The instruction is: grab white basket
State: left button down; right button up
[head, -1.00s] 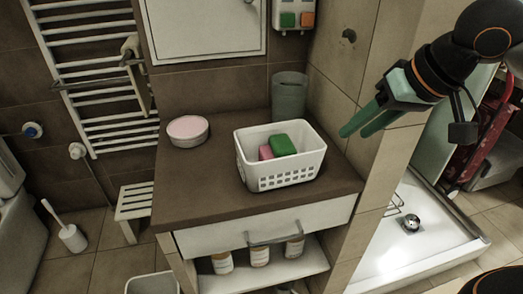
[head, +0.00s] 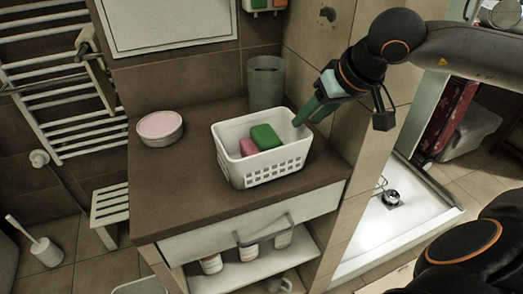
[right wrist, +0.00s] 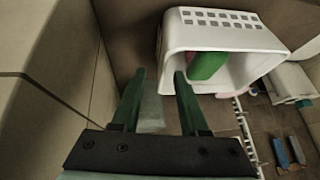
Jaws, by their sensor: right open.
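The white basket (head: 262,172) stands on the brown countertop (head: 180,190). It has slotted walls and holds a green block (head: 265,137) and a pink block (head: 248,147). My right gripper (head: 299,121), with green fingers, is at the basket's back right corner; in the head view its tips overlap the rim. In the right wrist view the fingers (right wrist: 160,74) are apart with nothing held between them. The basket (right wrist: 225,38) there lies just beyond and right of the right finger. Whether a finger touches it is unclear. My left gripper is not in view.
A grey-green cup (head: 266,80) stands behind the basket, near the right gripper. A round pink-topped tin (head: 160,128) sits at the left. A tiled wall (head: 375,125) borders the counter's right side. The counter's front left is clear.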

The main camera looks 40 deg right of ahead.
aim_at(297, 134)
jog(key=shift+w+x, duration=0.2)
jog(key=shift+x, duration=2.3)
jog(key=shift+a+r, duration=0.1)
jog(key=shift+c, duration=0.4)
grip_shut()
